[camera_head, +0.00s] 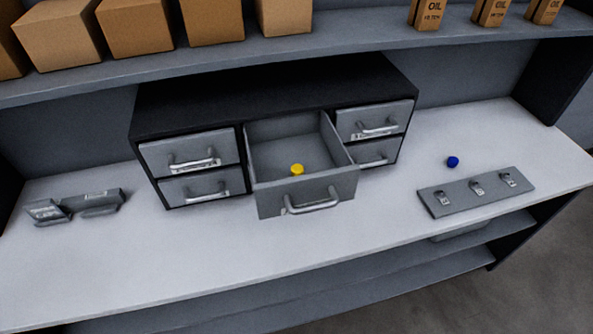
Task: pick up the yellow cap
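The small yellow cap (297,170) lies inside the open middle drawer (308,193) of a dark cabinet, near the drawer's front wall. The drawer is pulled out towards me, with a metal bar handle on its front. The lower edge of the cap is partly hidden by the drawer's front wall. Neither of my grippers is in the head view.
The cabinet (270,95) has shut drawers on both sides and stands on a white worktop (200,255). A blue cap (453,161) and a grey plate with fittings (476,192) lie at right, a grey metal part (75,207) at left. Boxes stand on the shelf above.

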